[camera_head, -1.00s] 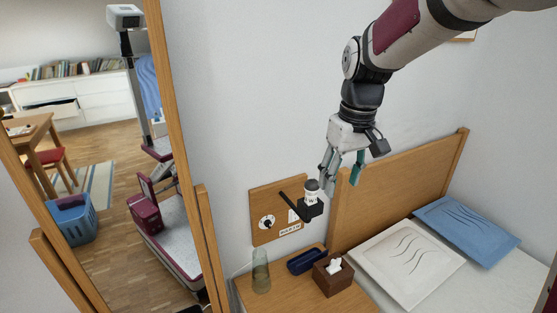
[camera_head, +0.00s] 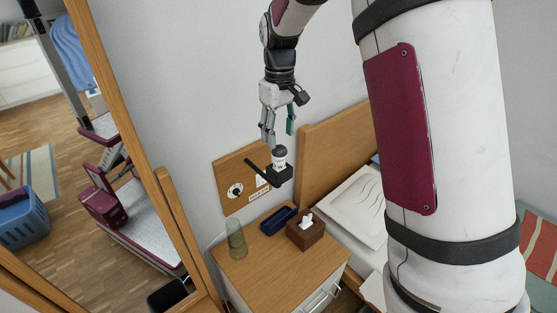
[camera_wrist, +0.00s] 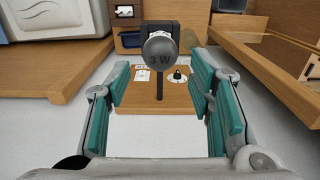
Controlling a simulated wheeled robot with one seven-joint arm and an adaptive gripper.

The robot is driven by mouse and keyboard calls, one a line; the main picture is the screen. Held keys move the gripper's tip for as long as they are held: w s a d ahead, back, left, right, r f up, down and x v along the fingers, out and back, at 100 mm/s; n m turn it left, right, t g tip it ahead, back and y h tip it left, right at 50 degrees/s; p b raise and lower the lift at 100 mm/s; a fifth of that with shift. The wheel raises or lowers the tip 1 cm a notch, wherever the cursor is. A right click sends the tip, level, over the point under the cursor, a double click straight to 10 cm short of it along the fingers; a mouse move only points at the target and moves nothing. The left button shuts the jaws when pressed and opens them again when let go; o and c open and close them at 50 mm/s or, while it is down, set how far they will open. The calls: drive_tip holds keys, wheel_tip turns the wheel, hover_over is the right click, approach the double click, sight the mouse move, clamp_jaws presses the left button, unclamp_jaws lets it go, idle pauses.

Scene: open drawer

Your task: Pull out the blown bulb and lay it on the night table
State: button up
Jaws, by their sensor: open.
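The bulb (camera_head: 279,158) has a white body and a dark grey top. It stands upright in a black holder (camera_head: 281,177) on an arm from a wooden wall panel (camera_head: 226,178). In the wrist view the bulb's round grey top (camera_wrist: 160,52), marked "3 W", lies between my open fingers, with a gap on both sides. My gripper (camera_head: 279,137) points down just above the bulb, open and empty. The night table (camera_head: 262,262) is below the panel, with a wooden top.
A clear glass (camera_head: 236,240), a dark blue tray (camera_head: 278,220) and a brown tissue box (camera_head: 306,232) stand on the night table. Its front part is clear. A wood-framed mirror (camera_head: 102,110) is at left. The bed's headboard (camera_head: 335,150) is at right.

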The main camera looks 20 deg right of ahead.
sight(279, 158)
drive_tip(key=shift+f+b, duration=0.95)
drive_tip(key=shift+f, duration=3.55)
drive_tip(key=shift+c, duration=0.3)
clamp_jaws()
drive_tip(key=shift+r+p, duration=0.75)
drive_tip(key=shift+r, duration=2.3)
